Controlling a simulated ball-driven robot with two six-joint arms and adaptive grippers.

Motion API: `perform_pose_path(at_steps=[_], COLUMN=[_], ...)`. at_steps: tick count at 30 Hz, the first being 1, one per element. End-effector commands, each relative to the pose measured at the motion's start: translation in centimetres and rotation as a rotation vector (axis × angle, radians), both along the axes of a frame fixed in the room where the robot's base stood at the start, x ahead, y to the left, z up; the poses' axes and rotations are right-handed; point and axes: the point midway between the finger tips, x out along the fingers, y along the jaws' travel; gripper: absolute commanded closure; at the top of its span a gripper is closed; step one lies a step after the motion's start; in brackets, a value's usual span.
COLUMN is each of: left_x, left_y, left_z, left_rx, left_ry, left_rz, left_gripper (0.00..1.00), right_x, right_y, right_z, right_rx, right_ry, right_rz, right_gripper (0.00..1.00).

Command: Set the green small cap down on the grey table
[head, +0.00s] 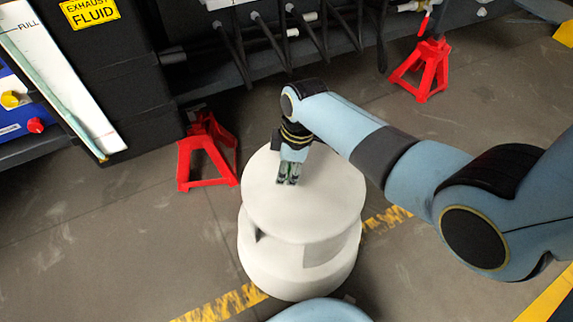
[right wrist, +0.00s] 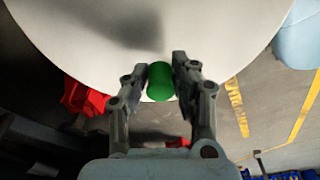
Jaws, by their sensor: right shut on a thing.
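My right gripper (head: 288,181) is over the top of the pale grey-white round table (head: 335,205), pointing down. In the right wrist view the same gripper (right wrist: 160,82) is shut on the green small cap (right wrist: 160,88), with one finger on each side of it. The cap's rounded green body shows against the pale table top (right wrist: 225,35) near its rim. In the head view the fingers mostly hide the cap. I cannot tell whether the cap touches the table top. My left gripper is in neither view.
A red jack stand (head: 207,150) stands on the floor left of the table, and another red jack stand (head: 424,68) stands at the back right. The dark chassis (head: 130,105) is behind. The table top around the gripper looks clear.

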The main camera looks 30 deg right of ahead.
Motion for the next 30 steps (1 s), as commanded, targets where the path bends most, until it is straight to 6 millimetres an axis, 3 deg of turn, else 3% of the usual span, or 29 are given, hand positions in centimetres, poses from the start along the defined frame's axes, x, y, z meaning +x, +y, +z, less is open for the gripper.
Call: perform_pose_path(at_steps=[8,15,30], left_x=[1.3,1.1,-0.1], left_y=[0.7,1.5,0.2], left_z=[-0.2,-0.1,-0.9], left_rx=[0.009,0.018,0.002], left_ry=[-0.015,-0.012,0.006], left_rz=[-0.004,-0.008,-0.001], left_gripper=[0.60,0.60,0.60], right_x=[0.1,0.1,0.1], right_y=[0.0,0.0,0.0], right_z=[-0.9,-0.8,-1.9], right_rx=[0.000,0.000,0.000], right_ry=[-0.002,-0.002,-0.002], right_rz=[0.001,0.001,0.001], right_gripper=[1.00,1.00,1.00])
